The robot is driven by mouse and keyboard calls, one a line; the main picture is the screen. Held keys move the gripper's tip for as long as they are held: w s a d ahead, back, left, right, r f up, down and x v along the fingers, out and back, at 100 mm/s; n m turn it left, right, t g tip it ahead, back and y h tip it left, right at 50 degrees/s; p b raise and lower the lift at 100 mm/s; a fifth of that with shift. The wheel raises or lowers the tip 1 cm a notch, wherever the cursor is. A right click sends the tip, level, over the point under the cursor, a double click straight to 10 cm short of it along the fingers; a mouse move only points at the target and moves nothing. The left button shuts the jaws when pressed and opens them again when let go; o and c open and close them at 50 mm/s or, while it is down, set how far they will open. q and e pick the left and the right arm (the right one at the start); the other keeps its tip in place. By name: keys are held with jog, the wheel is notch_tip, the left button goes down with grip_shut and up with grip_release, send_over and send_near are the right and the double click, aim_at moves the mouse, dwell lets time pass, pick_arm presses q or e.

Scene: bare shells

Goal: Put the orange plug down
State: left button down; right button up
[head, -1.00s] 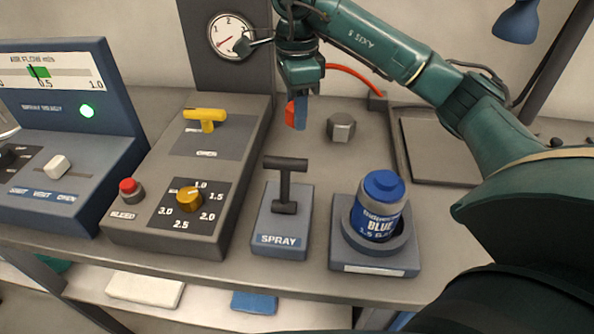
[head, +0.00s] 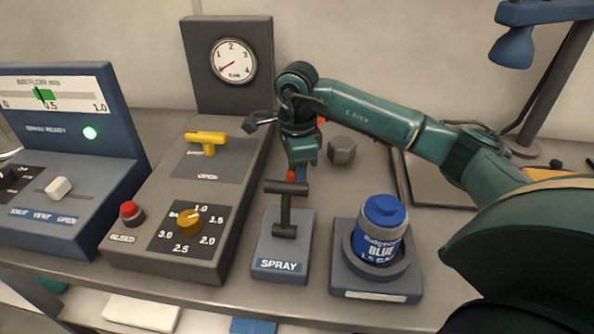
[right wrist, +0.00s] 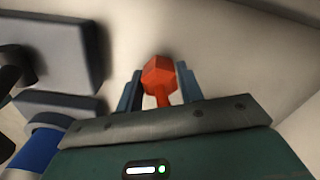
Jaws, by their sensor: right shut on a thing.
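The orange plug (right wrist: 158,82) sits between the two fingers of my right gripper (right wrist: 159,88) in the right wrist view. Its faceted head sticks out past the fingers. In the head view my right gripper (head: 297,174) points down just behind the black T-handle of the spray block (head: 284,262), and only a small orange-red part of the plug (head: 291,175) shows. The gripper is shut on the plug. I cannot tell whether the plug touches the bench. My left gripper is not in view.
A grey hexagonal block (head: 341,150) stands just right of the gripper. A blue-capped jar (head: 382,228) sits in a holder at front right. The panel with yellow valve handle (head: 208,139) and orange knob (head: 188,221) is left. A grey tray (head: 437,185) lies right.

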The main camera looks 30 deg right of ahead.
jog(key=shift+f+b, duration=0.45)
jog(key=shift+f, duration=0.15)
jog(key=o, duration=1.3)
jog(key=shift+r+p, duration=0.5)
jog(key=shift+r, duration=0.05)
notch_tip(320, 180, up, 12)
jog(key=shift+r, duration=0.1)
